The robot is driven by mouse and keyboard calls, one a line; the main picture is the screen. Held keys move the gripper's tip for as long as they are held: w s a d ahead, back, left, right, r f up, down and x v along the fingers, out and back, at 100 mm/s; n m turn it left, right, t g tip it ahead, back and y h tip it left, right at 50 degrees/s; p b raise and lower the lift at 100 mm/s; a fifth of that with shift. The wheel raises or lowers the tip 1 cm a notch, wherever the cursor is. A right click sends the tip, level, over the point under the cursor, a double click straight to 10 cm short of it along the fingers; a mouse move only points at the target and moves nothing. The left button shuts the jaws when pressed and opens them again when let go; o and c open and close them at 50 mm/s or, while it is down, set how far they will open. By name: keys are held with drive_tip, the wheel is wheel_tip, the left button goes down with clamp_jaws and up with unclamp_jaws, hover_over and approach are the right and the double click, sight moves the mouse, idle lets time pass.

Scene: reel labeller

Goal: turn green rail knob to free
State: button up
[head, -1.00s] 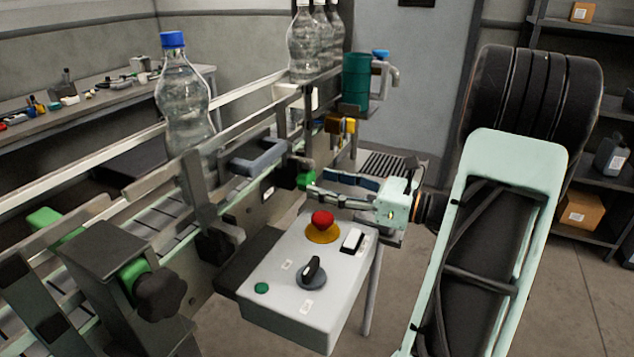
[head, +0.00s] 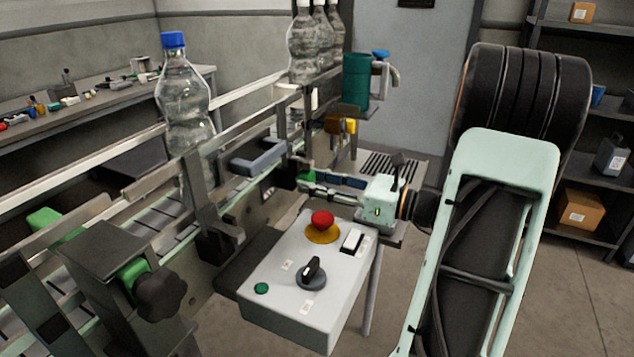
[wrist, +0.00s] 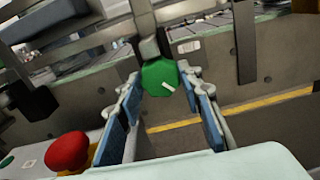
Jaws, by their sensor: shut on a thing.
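The green rail knob (wrist: 160,77) shows in the wrist view on a grey stem at the side of the conveyor rail. A short white mark on its face lies slanted. In the head view the knob (head: 305,175) is small and partly covered by my fingers. My gripper (wrist: 163,84) is shut on the green knob, with a blue-padded finger on each side of it. In the head view my gripper (head: 308,186) reaches in from the right to the rail. Any lettering for the free position cannot be made out.
A control box (head: 300,277) with a red stop button (head: 322,219) and a black selector (head: 312,270) sits just below my gripper. A bottle (head: 184,105) stands on the conveyor. Another green mount with a black knob (head: 161,294) is at front left.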

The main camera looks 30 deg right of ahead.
drive_tip(key=shift+n+b, duration=0.4)
drive_tip(key=shift+n, duration=0.3)
drive_tip(key=o, duration=1.2)
drive_tip(key=shift+c, duration=0.2)
drive_tip(key=shift+s+d, duration=0.1)
drive_tip(key=v, duration=1.1)
drive_tip(key=shift+s+d, duration=0.25)
drive_tip(key=shift+s, duration=0.1)
